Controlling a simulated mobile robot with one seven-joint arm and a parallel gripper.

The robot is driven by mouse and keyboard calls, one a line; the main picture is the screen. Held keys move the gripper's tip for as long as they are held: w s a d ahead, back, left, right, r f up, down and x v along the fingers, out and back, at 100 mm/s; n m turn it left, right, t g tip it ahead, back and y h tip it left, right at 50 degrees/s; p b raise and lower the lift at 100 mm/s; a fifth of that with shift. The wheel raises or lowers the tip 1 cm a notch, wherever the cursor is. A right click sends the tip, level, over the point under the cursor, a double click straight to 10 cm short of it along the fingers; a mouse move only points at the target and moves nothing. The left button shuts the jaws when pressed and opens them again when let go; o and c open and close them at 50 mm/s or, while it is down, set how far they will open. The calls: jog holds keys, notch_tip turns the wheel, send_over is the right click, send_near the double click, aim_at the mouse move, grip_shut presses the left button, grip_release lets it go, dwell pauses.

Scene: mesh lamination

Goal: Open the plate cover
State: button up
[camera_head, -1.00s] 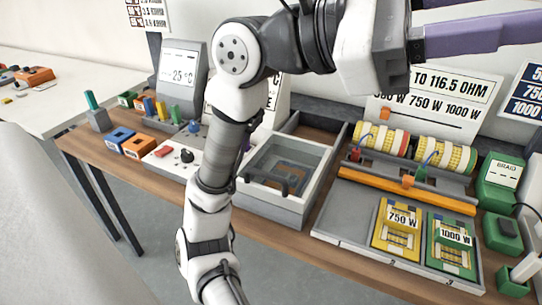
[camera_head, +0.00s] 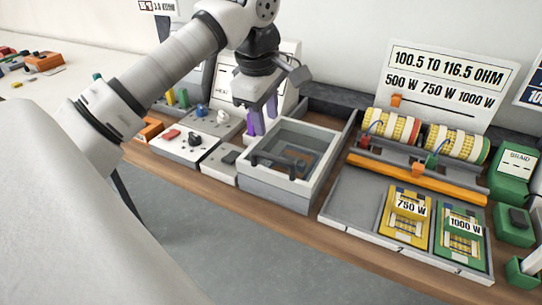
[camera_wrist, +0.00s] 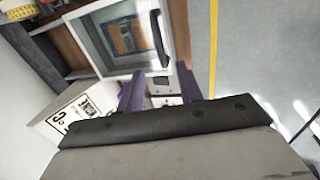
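The plate cover (camera_head: 300,140) is a pale frame with a clear pane on a grey box, and it lies shut. Its dark bar handle (camera_head: 275,167) runs along the near side. A plate with orange and blue parts shows through the pane. In the wrist view the cover (camera_wrist: 100,40) is at the top, with its handle (camera_wrist: 159,40) on its right side. My gripper (camera_head: 262,123) points down with purple fingers, just left of the cover and apart from it. The fingers are spread with nothing between them, as the wrist view (camera_wrist: 160,88) also shows.
A control panel with knobs (camera_head: 190,140) stands left of the cover. To the right, a grey tray (camera_head: 352,205) holds a yellow 750 W plate (camera_head: 405,218) and a green 1000 W plate (camera_head: 460,235). Striped rolls (camera_head: 393,127) and a sign (camera_head: 450,85) stand behind.

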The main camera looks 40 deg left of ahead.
aim_at(272, 156)
jog(key=f+b, duration=0.2)
jog(key=f, duration=0.1)
jog(key=w+f+b, duration=0.1)
jog(key=f, duration=0.2)
jog(key=w+f+b, duration=0.1)
jog(key=f+b, duration=0.1)
jog(key=f, duration=0.2)
jog(key=shift+a+f+b, duration=0.1)
jog(key=shift+a+b, duration=0.1)
jog(key=shift+b, duration=0.1)
grip_shut()
